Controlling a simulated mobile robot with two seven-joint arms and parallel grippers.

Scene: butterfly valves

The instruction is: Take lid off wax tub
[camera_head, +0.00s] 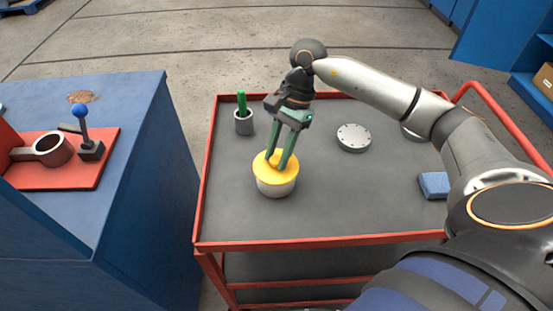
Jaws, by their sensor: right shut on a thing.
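The wax tub (276,188) is a short pale grey cylinder standing upright on the grey top of a red-framed cart. Its yellow lid (264,174) sits on top of it. My right gripper (278,163) points down from above, with its green fingers at the top of the lid. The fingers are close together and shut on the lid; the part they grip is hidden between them. I cannot see a clear gap between lid and tub. My left gripper is not in view.
A grey cup with a green-handled tool (243,121) stands behind left of the tub. A round metal flange (353,138) and a blue block (433,185) lie to the right. A blue bench (125,150) with a red vise plate stands left. The cart's front is clear.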

